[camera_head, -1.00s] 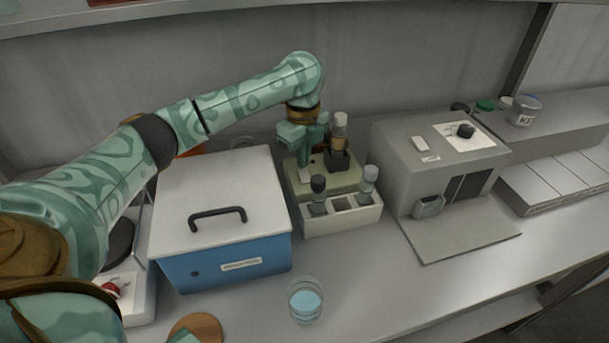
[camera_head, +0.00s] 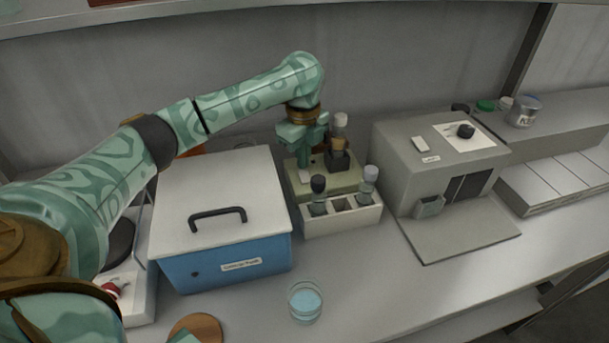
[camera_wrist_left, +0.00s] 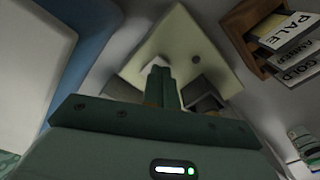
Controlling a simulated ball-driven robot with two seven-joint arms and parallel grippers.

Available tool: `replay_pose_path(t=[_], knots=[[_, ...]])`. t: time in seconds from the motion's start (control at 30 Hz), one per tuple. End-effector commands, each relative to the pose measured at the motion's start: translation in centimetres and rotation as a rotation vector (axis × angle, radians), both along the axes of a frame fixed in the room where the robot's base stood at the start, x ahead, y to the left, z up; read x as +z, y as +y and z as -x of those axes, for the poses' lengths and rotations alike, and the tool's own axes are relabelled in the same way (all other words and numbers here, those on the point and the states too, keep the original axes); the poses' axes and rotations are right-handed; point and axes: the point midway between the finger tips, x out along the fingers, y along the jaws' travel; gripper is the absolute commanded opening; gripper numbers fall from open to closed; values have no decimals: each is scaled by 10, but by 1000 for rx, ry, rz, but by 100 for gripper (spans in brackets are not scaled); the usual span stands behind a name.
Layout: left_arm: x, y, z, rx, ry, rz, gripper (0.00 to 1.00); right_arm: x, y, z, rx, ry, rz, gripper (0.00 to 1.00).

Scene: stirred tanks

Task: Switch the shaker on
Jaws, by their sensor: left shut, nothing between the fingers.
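The shaker (camera_head: 340,181) is a pale yellow-green box behind the white rack, with a dark clamp (camera_head: 338,160) on top that holds a capped bottle (camera_head: 340,127). A small white switch-like piece (camera_head: 304,176) sits on its left part. My left gripper (camera_head: 303,162) is over that part, pointing down, shut and empty. In the left wrist view its closed fingers (camera_wrist_left: 160,72) overlap the shaker top (camera_wrist_left: 180,34), and the white piece (camera_wrist_left: 152,63) shows partly behind the fingertips. I cannot tell whether they touch it. My right gripper is not in view.
A blue box with white lid and black handle (camera_head: 218,213) stands close on the left. The white rack (camera_head: 341,224) with two bottles is in front. A grey machine (camera_head: 397,171) stands right. A glass dish (camera_head: 305,302) is near the front. A wooden holder (camera_wrist_left: 243,25) carries labelled cards.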

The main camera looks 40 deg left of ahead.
Motion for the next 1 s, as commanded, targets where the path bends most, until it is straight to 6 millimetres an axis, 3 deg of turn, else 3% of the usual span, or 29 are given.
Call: replay_pose_path(t=[1.0], knots=[[-7, 0, 0, 0, 1, 0, 0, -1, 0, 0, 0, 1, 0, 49]])
